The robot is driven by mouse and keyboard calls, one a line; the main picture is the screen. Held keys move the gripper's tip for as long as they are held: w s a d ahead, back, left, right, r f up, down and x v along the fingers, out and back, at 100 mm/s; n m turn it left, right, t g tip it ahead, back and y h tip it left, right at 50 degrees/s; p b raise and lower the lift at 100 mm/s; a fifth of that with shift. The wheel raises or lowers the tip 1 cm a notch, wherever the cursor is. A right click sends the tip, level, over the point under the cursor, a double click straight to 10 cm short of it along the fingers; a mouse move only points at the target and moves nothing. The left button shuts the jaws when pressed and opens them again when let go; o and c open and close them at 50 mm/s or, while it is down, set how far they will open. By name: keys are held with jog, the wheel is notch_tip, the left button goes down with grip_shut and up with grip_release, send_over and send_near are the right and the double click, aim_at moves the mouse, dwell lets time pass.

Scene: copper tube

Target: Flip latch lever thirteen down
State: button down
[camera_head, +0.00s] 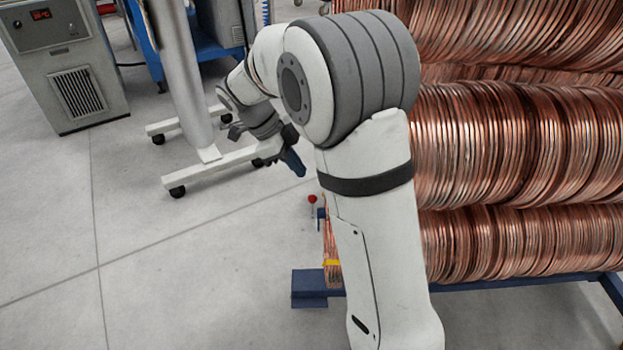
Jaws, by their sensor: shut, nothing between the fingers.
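A small red ball knob (312,199) on a thin stem stands at the left end of the blue coil rack (312,281), beside a blue upright. It looks like a latch lever, but I see no number on it. My gripper (296,166) shows small, with dark blue fingers pointing down and right. It is shut and empty. In the picture it is above and slightly left of the red knob, apart from it. My own arm hides much of the rack's left end and whatever lies behind it.
Large copper tube coils (510,145) are stacked on the rack at right. A white wheeled stand (215,165) is behind my gripper. A grey cabinet (68,65) stands at far left. The floor at lower left is clear.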

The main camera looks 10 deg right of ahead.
jog(key=shift+w, duration=0.35)
jog(key=b+x, duration=0.4)
jog(key=x, duration=0.6)
jog(key=shift+d, duration=0.1)
jog(key=shift+w+h, duration=0.1)
jog(key=shift+h, duration=0.2)
jog(key=shift+a+r, duration=0.1)
jog(key=shift+a, duration=0.15)
